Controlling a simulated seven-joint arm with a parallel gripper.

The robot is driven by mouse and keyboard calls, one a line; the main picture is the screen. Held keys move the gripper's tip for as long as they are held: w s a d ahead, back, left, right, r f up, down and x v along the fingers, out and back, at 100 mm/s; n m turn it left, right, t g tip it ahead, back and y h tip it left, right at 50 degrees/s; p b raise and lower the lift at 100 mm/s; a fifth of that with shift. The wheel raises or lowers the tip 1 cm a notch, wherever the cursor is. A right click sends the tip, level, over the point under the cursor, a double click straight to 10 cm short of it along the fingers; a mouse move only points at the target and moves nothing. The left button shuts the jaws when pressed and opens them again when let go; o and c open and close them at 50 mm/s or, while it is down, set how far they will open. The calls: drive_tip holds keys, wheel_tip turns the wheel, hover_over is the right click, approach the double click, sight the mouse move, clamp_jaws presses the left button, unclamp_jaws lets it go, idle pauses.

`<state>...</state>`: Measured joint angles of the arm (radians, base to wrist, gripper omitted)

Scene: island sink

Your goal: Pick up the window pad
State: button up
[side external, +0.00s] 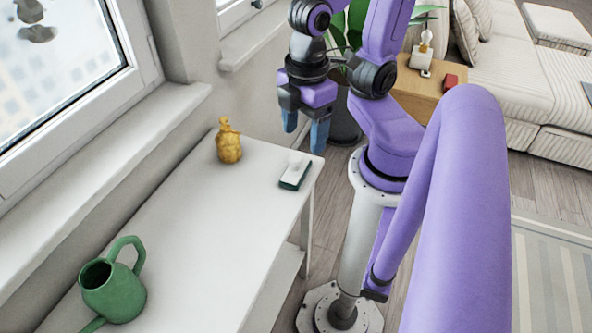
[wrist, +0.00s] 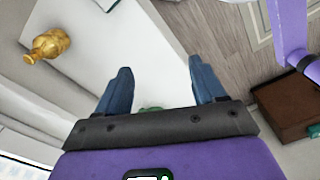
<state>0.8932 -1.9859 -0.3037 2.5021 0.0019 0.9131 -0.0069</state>
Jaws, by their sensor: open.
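The window pad (side external: 295,172) is a small block with a dark green base and a white upper part. It lies on the white table (side external: 190,230) near its far right corner in the side view. My gripper (side external: 305,132) is open above and beyond the pad, apart from it, with its blue fingers pointing down. In the wrist view my open fingers (wrist: 163,90) have nothing gripped between them. A dark piece cut off at the top edge there may be the pad; too little shows to be sure.
A gold vase (side external: 228,143) stands left of the pad; it also shows in the wrist view (wrist: 47,46). A green watering can (side external: 112,285) stands at the table's near end. The window wall borders the table's left. A wooden cabinet (side external: 415,85) stands behind my arm. The middle tabletop is clear.

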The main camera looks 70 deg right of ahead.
drive_tip(key=w+d+f+n, duration=0.1)
drive_tip(key=w+d, duration=0.2)
drive_tip(key=w, duration=0.5)
drive_tip(key=w+d+f, duration=0.2)
drive_tip(key=w+d, duration=0.1)
drive_tip(key=w, duration=0.4)
drive_tip(key=n, duration=0.1)
hover_over(297, 156)
wheel_tip(297, 156, down, 3)
drive_tip(key=f, duration=1)
drive_tip(key=shift+s+a+f, duration=0.2)
drive_tip(key=shift+a, duration=0.1)
drive_tip(key=shift+w+d+f, duration=0.1)
drive_tip(key=shift+d+f, duration=0.05)
drive_tip(key=shift+f, duration=1.7)
drive_tip(key=shift+w+d+f, duration=0.1)
drive_tip(key=shift+d+f, duration=0.05)
drive_tip(key=shift+f, duration=1.65)
clamp_jaws()
